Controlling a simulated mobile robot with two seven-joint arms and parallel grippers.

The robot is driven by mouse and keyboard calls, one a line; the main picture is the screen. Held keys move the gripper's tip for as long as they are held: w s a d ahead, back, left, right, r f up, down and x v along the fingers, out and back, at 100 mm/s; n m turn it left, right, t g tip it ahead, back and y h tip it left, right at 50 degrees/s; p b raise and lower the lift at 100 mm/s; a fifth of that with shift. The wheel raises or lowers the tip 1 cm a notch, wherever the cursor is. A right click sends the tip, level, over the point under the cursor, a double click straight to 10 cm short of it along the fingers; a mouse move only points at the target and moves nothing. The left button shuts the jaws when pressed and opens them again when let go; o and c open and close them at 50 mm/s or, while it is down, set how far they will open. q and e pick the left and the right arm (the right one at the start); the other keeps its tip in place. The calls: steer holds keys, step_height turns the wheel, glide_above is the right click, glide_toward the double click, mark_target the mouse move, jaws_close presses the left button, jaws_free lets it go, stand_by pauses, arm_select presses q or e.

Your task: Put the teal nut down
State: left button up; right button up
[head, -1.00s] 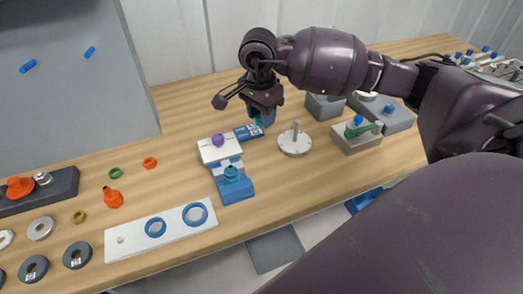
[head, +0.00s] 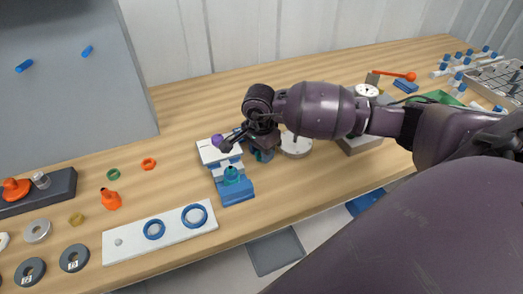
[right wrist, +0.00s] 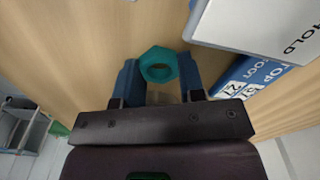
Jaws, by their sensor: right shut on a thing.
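The teal nut (right wrist: 156,53) is a hexagonal ring, held between the blue fingertips of my right gripper (right wrist: 160,78) in the right wrist view. In the head view my right gripper (head: 263,155) points down over the wooden table, just right of the blue-and-white fixture (head: 236,191) and left of a round grey-white disc (head: 296,147). The nut is mostly hidden there by the gripper. I cannot tell whether the nut touches the table. My left gripper is not in view.
A teal piece (head: 231,173) sits on the fixture, with a purple knob (head: 217,141) behind it. A white plate with blue rings (head: 125,243) lies in front on the left. A white block marked HOLD (right wrist: 262,25) is close by the gripper. Bare table lies in front of the gripper.

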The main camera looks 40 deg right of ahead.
steer(key=shift+f, duration=0.1)
steer(key=o, duration=1)
steer(key=shift+r, duration=0.4)
step_height(320, 180, up, 12)
steer(key=shift+a+f+p, duration=0.2)
steer(key=shift+a+p, duration=0.1)
steer(key=shift+a, duration=0.05)
